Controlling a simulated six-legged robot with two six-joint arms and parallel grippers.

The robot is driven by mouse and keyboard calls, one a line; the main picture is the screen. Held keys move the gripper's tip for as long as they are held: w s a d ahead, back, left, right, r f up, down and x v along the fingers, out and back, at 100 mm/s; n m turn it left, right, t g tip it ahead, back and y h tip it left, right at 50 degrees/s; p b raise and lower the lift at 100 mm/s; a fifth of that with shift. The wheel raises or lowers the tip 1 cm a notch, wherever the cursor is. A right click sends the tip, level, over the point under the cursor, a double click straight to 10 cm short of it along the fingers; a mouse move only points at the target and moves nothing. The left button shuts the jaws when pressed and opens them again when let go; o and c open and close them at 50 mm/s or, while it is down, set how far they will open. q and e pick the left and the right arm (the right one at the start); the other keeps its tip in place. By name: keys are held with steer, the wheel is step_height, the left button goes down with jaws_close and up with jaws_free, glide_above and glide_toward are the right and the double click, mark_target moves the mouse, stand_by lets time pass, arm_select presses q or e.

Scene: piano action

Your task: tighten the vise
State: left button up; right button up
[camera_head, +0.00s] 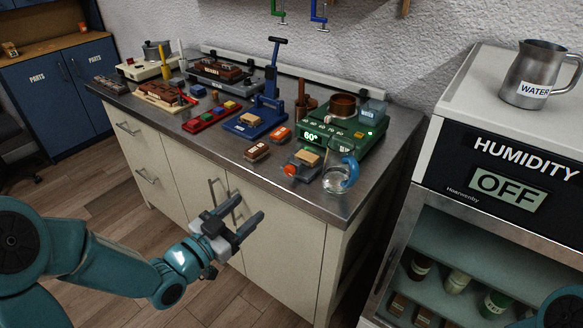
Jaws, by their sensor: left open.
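What looks like the vise (302,173) is a small grey fixture near the front edge of the metal worktop. It has an orange-red knob (290,170) at its left end and a tan wooden block (307,157) at its top. I cannot tell how tightly its jaws sit on the block. My left gripper (250,208) is open and empty, in front of the cabinet doors. It is below the worktop edge, left of and apart from the vise. My right gripper is out of view.
A glass beaker (336,180) stands just right of the vise. A green device reading 60° (345,136) is behind it. Small labelled blocks (257,152) and a blue press (264,118) are to the left. A humidity cabinet (505,175) stands at the right.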

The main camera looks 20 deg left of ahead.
mark_target(288, 171)
arm_select(q)
steer(key=x, duration=0.5)
steer(key=p+x, duration=0.1)
steer(key=x, duration=0.4)
steer(key=p+x, duration=0.1)
steer(key=x, duration=0.5)
steer(key=shift+w+a+f, duration=0.1)
steer(key=shift+w+a, duration=0.1)
steer(key=shift+a, duration=0.05)
steer(key=shift+c, duration=0.3)
steer(key=c, duration=1)
